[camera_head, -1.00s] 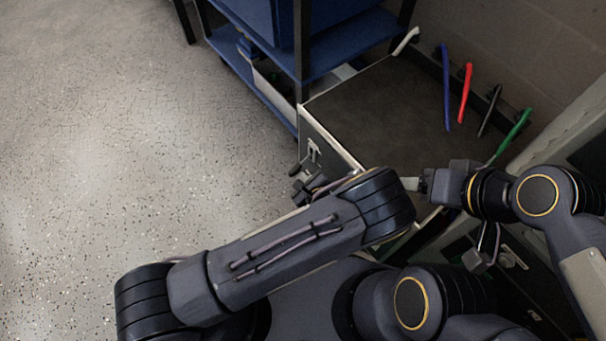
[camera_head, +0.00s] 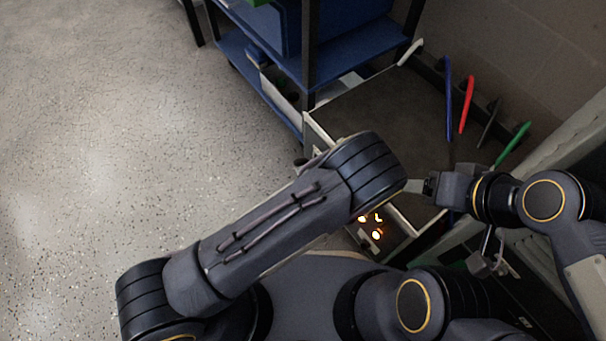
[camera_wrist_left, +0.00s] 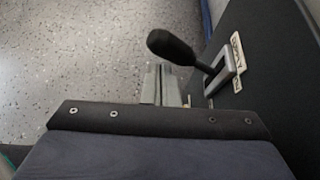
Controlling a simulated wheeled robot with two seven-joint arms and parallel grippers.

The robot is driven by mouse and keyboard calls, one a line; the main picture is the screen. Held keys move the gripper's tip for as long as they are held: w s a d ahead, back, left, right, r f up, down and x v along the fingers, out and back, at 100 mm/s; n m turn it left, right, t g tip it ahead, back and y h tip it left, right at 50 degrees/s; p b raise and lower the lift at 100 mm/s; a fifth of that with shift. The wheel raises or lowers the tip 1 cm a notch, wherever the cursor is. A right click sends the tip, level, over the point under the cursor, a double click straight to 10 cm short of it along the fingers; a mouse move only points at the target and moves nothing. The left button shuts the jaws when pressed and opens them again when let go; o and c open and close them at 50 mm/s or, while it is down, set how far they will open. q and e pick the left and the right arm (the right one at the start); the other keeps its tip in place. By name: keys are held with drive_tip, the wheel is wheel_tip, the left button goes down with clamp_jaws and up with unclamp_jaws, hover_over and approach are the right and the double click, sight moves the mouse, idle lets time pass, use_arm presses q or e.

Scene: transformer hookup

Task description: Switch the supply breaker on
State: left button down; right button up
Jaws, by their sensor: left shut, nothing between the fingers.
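The supply breaker shows in the left wrist view as a black-knobbed lever (camera_wrist_left: 172,46) leaning out of a light slotted plate (camera_wrist_left: 224,73) on a dark panel. A label beside the slot appears to read SUPPLY; a smaller label is too blurred to read. In the head view only the dark knob (camera_head: 301,162) shows past my left arm. My left gripper (camera_wrist_left: 160,86) is shut and empty, beside the lever below its knob in the picture, apparently apart from it. My arm hides it in the head view. My right gripper (camera_head: 418,186) is above the cabinet; its jaw opening is unclear.
Glowing lamps (camera_head: 376,235) show on the cabinet below my left arm. Blue (camera_head: 448,95), red (camera_head: 467,103), black and green (camera_head: 512,143) leads stand along the back of the dark cabinet top (camera_head: 385,115). A blue shelf cart (camera_head: 350,50) stands behind. Floor at left is clear.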

use_arm(q)
drive_tip(key=shift+w+d+r, duration=0.1)
drive_tip(key=shift+d+r, duration=0.05)
drive_tip(key=shift+r, duration=0.25)
drive_tip(key=shift+w+d+r, duration=0.1)
drive_tip(key=shift+w+r, duration=0.05)
drive_tip(key=shift+r, duration=0.1)
drive_tip(key=shift+r, duration=0.1)
drive_tip(key=p+v, duration=0.2)
drive_tip(key=v, duration=0.5)
drive_tip(key=shift+s+d+p, duration=0.15)
drive_tip(key=shift+s+p, duration=0.15)
drive_tip(key=shift+s, duration=0.15)
